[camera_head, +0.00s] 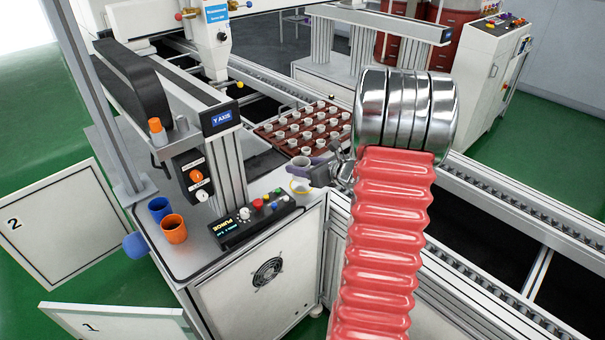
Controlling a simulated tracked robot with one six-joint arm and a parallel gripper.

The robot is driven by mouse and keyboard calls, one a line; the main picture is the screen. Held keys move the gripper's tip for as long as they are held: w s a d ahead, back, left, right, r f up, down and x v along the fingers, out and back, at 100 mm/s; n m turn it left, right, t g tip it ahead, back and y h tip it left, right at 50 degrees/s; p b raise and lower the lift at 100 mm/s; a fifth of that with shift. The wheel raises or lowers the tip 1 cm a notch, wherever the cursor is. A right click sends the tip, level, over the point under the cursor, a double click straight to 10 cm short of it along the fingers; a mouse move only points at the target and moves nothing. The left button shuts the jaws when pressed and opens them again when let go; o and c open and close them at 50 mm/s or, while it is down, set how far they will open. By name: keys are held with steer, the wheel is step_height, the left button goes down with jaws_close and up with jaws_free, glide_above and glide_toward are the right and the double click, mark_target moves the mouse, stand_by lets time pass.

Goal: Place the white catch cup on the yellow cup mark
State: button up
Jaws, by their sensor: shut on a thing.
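The white catch cup (299,170) is small and pale, at the right end of the grey worktop, in front of the tray of pots. My gripper (310,170) reaches in from the right and is shut on it. The yellow cup mark (297,190) shows as a thin yellow curve on the worktop, just below the cup in the picture. The cup looks upright and very near the mark; I cannot tell whether its base touches the worktop. My gripper and wrist hide the cup's right side and part of the mark.
A brown tray (262,133) of small pots lies on the conveyor behind. A control box (250,224) with knobs stands left of the mark. A blue cup (160,208) and an orange cup (173,230) stand further left. The Y-axis column (229,165) rises behind the box.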

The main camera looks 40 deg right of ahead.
steer(key=shift+f, duration=1.55)
steer(key=o, duration=1)
steer(key=shift+o, duration=0.2)
steer(key=v, duration=1.2)
steer(key=shift+d, duration=0.1)
